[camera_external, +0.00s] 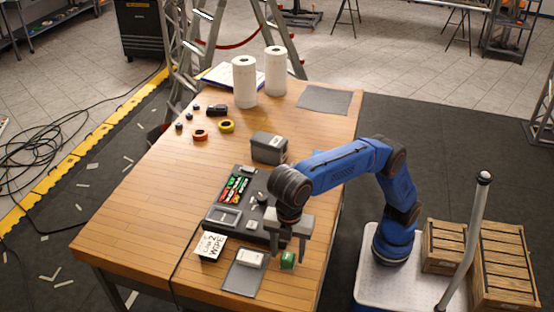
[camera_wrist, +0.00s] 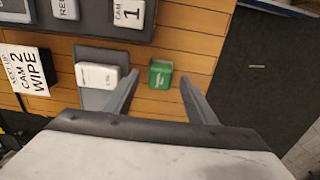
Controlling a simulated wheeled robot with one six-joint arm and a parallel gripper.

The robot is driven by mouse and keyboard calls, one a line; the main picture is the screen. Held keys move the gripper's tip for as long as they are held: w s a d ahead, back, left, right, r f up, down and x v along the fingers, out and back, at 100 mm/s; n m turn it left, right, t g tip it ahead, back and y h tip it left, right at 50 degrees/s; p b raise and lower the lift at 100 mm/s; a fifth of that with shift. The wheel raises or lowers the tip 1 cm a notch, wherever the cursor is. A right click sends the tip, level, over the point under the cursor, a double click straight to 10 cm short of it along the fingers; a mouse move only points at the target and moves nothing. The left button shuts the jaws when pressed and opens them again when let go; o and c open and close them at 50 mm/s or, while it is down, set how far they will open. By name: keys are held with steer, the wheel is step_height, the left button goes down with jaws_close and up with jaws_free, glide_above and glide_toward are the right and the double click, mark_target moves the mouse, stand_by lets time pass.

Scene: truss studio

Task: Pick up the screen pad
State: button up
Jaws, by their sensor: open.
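A small green block (camera_external: 288,261) with a pale mark lies on the wooden table near its front right. It also shows in the wrist view (camera_wrist: 161,74), between the fingertips and just beyond them. Beside it, a white block with small print (camera_external: 251,259) lies on a grey mat (camera_external: 243,281); in the wrist view this white block (camera_wrist: 94,76) is left of the left finger. I cannot tell for sure which block is the screen pad. My gripper (camera_external: 289,250) is open and empty, pointing down over the green block. Its fingers (camera_wrist: 158,86) do not visibly touch anything.
A sign reading "CAM 2 WIPE" (camera_external: 211,246) stands left of the white block. A dark tray (camera_external: 223,217) with batteries and small parts lies behind. A grey box (camera_external: 269,147), tape rolls and paper towel rolls (camera_external: 244,82) stand farther back. The table's left side is mostly clear.

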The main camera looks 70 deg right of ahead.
steer(key=shift+f, duration=1.4)
steer(key=c, duration=1.2)
steer(key=shift+o, duration=0.2)
steer(key=shift+r, duration=0.15)
